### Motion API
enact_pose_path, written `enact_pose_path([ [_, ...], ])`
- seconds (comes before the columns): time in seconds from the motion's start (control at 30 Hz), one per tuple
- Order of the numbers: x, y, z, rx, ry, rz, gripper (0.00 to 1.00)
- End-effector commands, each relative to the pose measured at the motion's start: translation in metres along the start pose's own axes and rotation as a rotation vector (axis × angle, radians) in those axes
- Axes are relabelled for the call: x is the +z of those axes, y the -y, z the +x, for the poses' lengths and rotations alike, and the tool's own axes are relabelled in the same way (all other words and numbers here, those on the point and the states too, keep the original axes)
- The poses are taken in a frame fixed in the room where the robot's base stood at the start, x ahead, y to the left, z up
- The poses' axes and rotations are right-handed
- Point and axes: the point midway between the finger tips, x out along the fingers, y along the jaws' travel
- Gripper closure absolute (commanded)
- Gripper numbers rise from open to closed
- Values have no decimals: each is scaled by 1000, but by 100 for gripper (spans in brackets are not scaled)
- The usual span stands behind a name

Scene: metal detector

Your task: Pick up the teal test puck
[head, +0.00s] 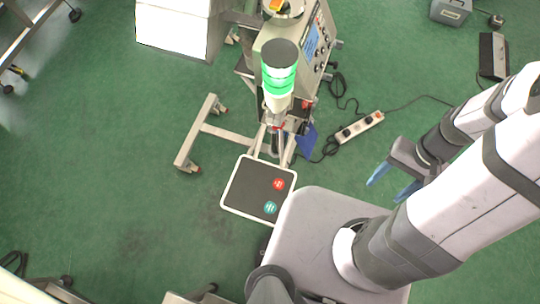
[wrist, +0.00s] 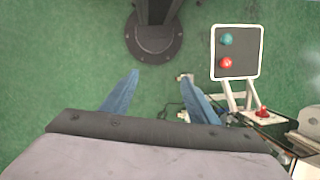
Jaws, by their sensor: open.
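The teal test puck (head: 270,208) lies on a small dark tray (head: 242,181) with a white rim, near the tray's front right corner in the head view. A red puck (head: 278,184) lies just behind it on the same tray. In the wrist view the teal puck (wrist: 226,39) is at the upper right, above the red puck (wrist: 226,63). My gripper (head: 388,183) has blue fingers spread apart and empty. It is to the right of the tray in the head view, well away from both pucks. In the wrist view my gripper (wrist: 160,83) is left of and below the tray.
A machine (head: 300,50) with a lit green signal tower (head: 279,75) stands behind the tray. A power strip (head: 360,127) and cables lie on the green floor. A white box (head: 175,28) stands at the back left. The floor left of the tray is clear.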

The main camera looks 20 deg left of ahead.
Motion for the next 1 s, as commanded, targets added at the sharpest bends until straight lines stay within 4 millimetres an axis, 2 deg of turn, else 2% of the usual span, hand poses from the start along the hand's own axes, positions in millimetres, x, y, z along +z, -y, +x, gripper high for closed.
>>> enact_pose_path([
  [0.03, 1, -11, 30, -29, 46, 41, 46],
  [0.2, 15, -34, 98, -133, 165, 137, 46],
  [0.3, 27, -42, 139, -207, 225, 191, 46],
  [0.47, 50, -42, 204, -344, 310, 274, 46],
  [0.57, 66, -34, 242, -440, 354, 325, 46],
  [0.67, 86, -6, 276, -576, 428, 450, 46],
  [0.7, 92, 10, 285, -640, 468, 523, 46],
  [0.8, 102, 50, 301, -792, 562, 689, 46],
  [1.0, 99, 112, 308, -1036, 715, 936, 46],
])
